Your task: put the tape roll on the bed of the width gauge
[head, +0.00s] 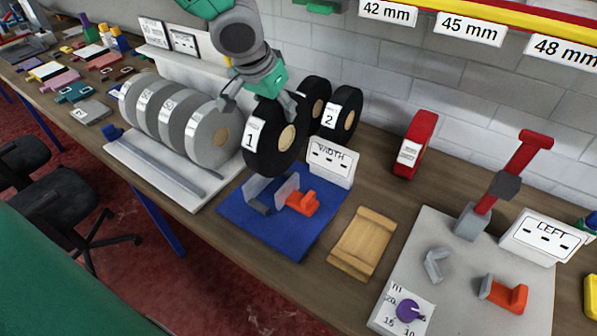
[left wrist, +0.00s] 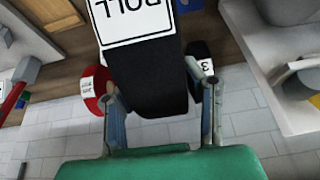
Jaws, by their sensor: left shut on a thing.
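My left gripper (head: 260,98) is shut on a black tape roll (head: 272,140) with a white label reading 1 and a tan core. In the head view the roll hangs upright just behind and above the width gauge, and its lower edge looks apart from the bed. The width gauge has a blue base (head: 240,212), a pale grey jaw (head: 257,190) and an orange jaw piece (head: 302,202), with a WIDTH sign (head: 331,163) behind. In the left wrist view the roll (left wrist: 155,80) fills the space between the fingers (left wrist: 160,100). My right gripper is not in view.
Grey rolls (head: 215,138) stand on a white rack at left. Black roll 2 (head: 341,112) and another black roll stand behind the held one. A wooden block (head: 364,242), a red roll (head: 416,143) and a grey LEFT fixture plate (head: 440,235) lie to the right.

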